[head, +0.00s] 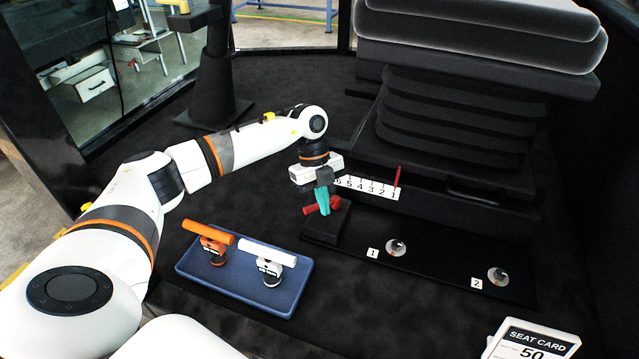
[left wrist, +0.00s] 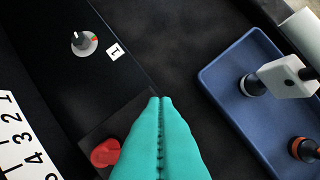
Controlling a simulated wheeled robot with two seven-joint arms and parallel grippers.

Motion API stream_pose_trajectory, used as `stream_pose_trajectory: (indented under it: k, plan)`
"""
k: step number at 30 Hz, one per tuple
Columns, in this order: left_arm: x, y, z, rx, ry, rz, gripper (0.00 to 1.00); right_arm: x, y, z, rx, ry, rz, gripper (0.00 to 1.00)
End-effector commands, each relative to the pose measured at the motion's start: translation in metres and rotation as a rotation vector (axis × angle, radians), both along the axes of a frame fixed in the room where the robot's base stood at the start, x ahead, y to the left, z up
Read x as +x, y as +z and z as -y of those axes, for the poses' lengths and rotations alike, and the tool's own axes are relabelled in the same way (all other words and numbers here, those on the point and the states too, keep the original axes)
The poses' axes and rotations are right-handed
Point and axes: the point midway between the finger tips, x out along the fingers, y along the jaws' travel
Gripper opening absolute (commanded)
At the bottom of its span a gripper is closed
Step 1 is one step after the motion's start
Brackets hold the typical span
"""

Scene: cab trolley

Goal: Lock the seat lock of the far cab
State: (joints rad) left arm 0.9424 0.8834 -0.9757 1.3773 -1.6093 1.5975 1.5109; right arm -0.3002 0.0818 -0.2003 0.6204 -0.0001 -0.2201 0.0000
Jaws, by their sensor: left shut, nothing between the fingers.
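The red handle (head: 335,203), which looks like the seat lock, is on a small black block (head: 326,232) at the foot of the seat base. Its red end also shows in the left wrist view (left wrist: 105,153), beside the fingers. My left gripper (head: 323,212) has teal fingers, shut and empty, right at the red handle; they hide part of it in the head view. The shut fingertips (left wrist: 160,100) show in the left wrist view, over the block's edge. I cannot tell whether they touch the handle. My right gripper is not in view.
A blue tray (head: 247,294) holds an orange-handled and a white-handled piece. Two knobs, labelled 1 (head: 396,248) and 2 (head: 498,276), sit on a black floor panel. A number scale (head: 367,187) with a red pointer (head: 398,176) is on the seat base. A seat card (head: 530,342) is at front right.

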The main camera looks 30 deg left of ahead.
Motion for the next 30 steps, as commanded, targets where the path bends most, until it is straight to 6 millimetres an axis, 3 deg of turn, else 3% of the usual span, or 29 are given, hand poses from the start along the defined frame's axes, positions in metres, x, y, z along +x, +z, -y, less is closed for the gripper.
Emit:
stream_pose_trajectory:
  k: [4, 6, 12, 30]
  plan:
    - [-0.004, -0.027, 0.007, 0.000, 0.000, -0.002, 0.00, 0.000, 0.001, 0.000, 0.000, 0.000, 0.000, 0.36]
    - [0.004, -0.027, -0.007, 0.001, 0.005, 0.000, 0.00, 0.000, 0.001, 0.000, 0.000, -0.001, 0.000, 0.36]
    - [0.012, -0.031, -0.024, 0.001, 0.002, 0.001, 0.00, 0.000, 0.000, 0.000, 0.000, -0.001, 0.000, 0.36]
    - [0.010, -0.030, -0.034, 0.000, -0.009, 0.000, 0.00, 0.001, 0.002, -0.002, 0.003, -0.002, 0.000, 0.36]
